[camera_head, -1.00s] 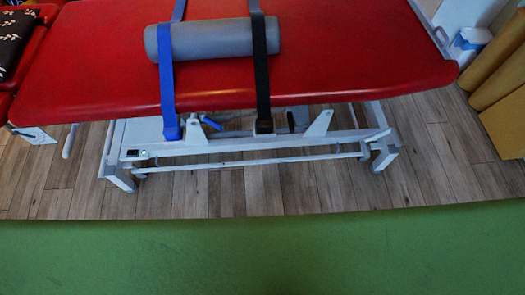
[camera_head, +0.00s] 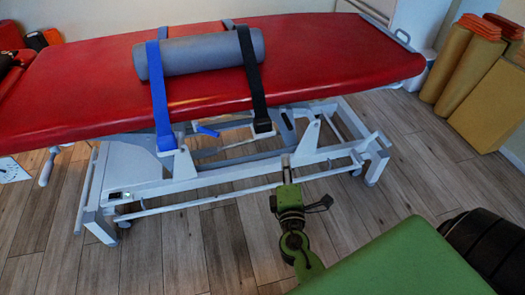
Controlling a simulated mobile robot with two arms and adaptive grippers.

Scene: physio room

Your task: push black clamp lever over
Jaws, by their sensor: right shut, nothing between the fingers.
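A black strap (camera_head: 250,75) runs over a grey roll (camera_head: 200,52) on the red treatment table and down its near side. It ends at a small pale fitting with a dark part (camera_head: 263,131) on the white frame below the table. I cannot clearly make out a black lever there. My right gripper (camera_head: 286,162) is shut and empty. It points up and away from me, just in front of the frame, below and right of the strap's end in the picture. I cannot tell whether it touches the frame. My left gripper is not in view.
The red table (camera_head: 330,65) overhangs its white frame (camera_head: 185,185). A blue strap (camera_head: 158,95) runs down left of the black one, with a blue piece (camera_head: 207,131) beside its end. Yellow rolls and blocks (camera_head: 460,75) stand at the right. The wooden floor (camera_head: 180,260) looks clear in front.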

